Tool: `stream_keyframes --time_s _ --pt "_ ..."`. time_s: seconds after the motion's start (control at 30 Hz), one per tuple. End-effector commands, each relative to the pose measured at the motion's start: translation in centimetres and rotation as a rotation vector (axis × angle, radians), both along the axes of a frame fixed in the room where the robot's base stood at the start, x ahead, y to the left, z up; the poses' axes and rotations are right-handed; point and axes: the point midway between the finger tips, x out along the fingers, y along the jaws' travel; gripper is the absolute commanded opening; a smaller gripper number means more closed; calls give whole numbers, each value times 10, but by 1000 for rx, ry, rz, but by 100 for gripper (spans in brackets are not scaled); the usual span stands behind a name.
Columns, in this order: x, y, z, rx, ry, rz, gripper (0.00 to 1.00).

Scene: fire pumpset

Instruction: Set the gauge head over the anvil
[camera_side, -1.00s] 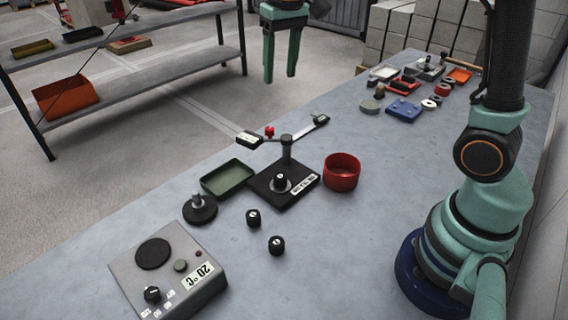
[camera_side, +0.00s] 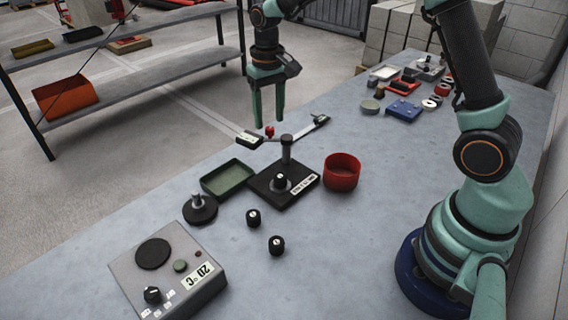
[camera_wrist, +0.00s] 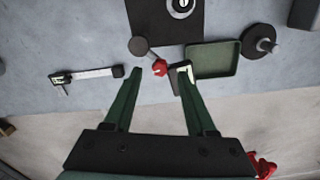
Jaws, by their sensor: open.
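The gauge stand has a square black base (camera_side: 268,193) with an upright post (camera_side: 287,152). A small dark head with a white label (camera_side: 248,139) is off behind the post, away from the base; it also shows beside the right finger in the wrist view (camera_wrist: 183,77). A red knob (camera_side: 269,131) sits close to this head. A round black anvil-like piece with a white-topped knob (camera_side: 280,182) stands on the base. My gripper (camera_side: 268,122) is open, pointing down, with its fingertips (camera_wrist: 159,73) either side of the red knob in the wrist view. Whether they touch anything is unclear.
A green tray (camera_side: 228,193), a red cup (camera_side: 341,182), a black disc with a stem (camera_side: 200,212) and two small black knobs are near the base. A grey box (camera_side: 208,290) is in front.

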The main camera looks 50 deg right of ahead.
Motion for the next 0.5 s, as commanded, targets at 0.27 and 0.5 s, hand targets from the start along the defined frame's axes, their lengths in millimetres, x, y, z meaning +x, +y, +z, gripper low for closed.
stream_keyframes --time_s 0.27,0.5 --pt "0 0 -24 0 1 0 56" --pt "0 0 -25 0 0 0 56"
